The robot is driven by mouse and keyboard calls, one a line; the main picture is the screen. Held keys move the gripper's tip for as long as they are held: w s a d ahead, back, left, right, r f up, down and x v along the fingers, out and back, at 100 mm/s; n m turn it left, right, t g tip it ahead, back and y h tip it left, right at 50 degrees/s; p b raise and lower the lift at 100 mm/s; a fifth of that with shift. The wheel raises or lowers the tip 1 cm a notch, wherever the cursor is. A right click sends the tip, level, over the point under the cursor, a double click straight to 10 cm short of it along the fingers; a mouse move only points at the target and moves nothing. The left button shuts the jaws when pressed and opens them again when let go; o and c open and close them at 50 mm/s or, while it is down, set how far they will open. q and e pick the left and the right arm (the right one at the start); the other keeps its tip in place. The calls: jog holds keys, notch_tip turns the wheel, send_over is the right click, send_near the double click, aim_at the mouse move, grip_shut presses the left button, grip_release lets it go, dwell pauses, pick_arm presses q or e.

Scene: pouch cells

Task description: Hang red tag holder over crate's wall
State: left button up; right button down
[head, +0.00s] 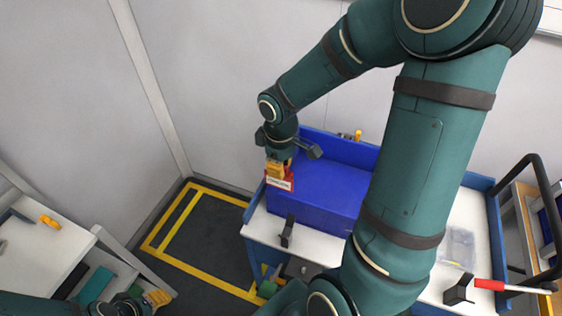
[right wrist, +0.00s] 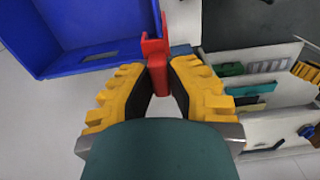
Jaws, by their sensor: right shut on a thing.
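The red tag holder (head: 283,184) with a white label is at the left end of the blue crate (head: 318,190). My right gripper (head: 277,168) is shut on the holder from above. In the right wrist view the red holder (right wrist: 155,52) sits between the yellow fingers (right wrist: 159,82), and its upper part is right beside the end wall of the crate (right wrist: 85,62). I cannot tell whether it hooks over that wall. My left gripper (head: 157,298) is low at the left, away from the crate; its finger opening is unclear.
The crate stands on a white-topped blue cart (head: 262,226). A black stand (head: 287,231), another black stand (head: 458,290), a red-handled tool (head: 490,285) and a clear bag (head: 458,246) are on the cart. A white shelf unit (head: 40,250) with an orange item (head: 49,221) is at the left.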

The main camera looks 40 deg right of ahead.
jog(key=shift+s+d+r, duration=0.1)
jog(key=shift+s+d, duration=0.05)
jog(key=shift+s, duration=0.05)
jog(key=shift+w, duration=0.1)
jog(key=shift+f+b, duration=0.7)
jog(key=shift+f, duration=0.15)
jog(key=b, duration=0.4)
send_over(281, 194)
jog(key=shift+f, duration=2.15)
jog(key=shift+f+b, duration=1.25)
jog(key=shift+f, duration=0.55)
